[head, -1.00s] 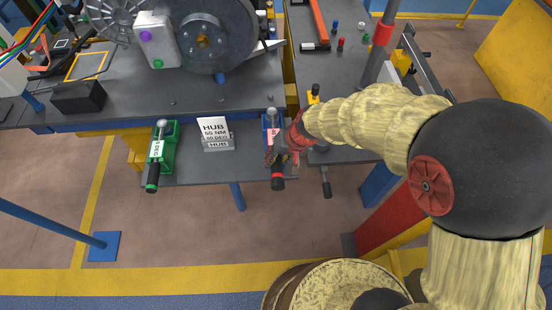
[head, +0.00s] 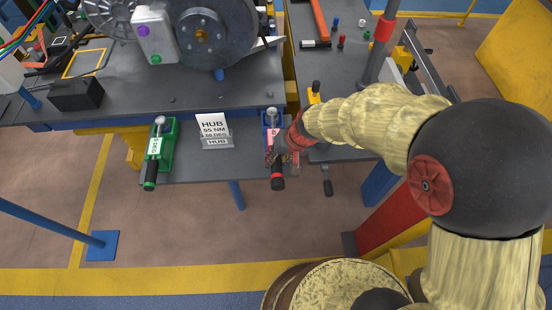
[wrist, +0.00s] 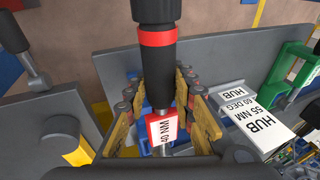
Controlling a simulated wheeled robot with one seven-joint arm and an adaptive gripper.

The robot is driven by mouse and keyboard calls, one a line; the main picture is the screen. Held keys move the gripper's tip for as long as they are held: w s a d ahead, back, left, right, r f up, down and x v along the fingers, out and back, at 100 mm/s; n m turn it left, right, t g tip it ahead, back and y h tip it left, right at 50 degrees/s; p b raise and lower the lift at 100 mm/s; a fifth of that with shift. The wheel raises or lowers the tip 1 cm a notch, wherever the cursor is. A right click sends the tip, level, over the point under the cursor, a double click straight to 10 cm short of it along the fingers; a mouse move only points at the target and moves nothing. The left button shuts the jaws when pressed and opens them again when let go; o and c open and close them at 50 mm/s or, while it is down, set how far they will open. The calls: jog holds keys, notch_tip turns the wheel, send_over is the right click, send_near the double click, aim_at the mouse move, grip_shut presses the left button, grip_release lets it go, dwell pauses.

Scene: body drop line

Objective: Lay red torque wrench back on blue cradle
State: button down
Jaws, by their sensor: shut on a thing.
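The red torque wrench (head: 278,183) has a black grip with a red band and lies lengthwise over the blue cradle (head: 265,118) at the right end of the lower shelf. My gripper (head: 281,157) is around it, below its red label. In the wrist view, the fingers of my gripper (wrist: 165,112) stand on both sides of the wrench (wrist: 158,65), shut on it. Its red "40 NM" label (wrist: 165,129) shows between them. Part of the cradle (wrist: 148,104) shows behind. My fingers hide the contact between wrench and cradle, so I cannot tell whether it is fully seated.
A green cradle with a green-banded wrench (head: 151,172) is at the shelf's left. A white HUB sign (head: 213,128) stands between the cradles. A yellow cradle (head: 314,97) with a dark-handled tool (head: 327,182) is close on the right. The bench with the hub rises behind.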

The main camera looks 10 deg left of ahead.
jog(key=shift+f+b, duration=0.5)
jog(key=shift+f, duration=0.05)
jog(key=c, duration=1.5)
grip_release()
jog(key=shift+o, duration=0.5)
jog(key=shift+r+p, duration=2.2)
jog(key=shift+r, duration=0.85)
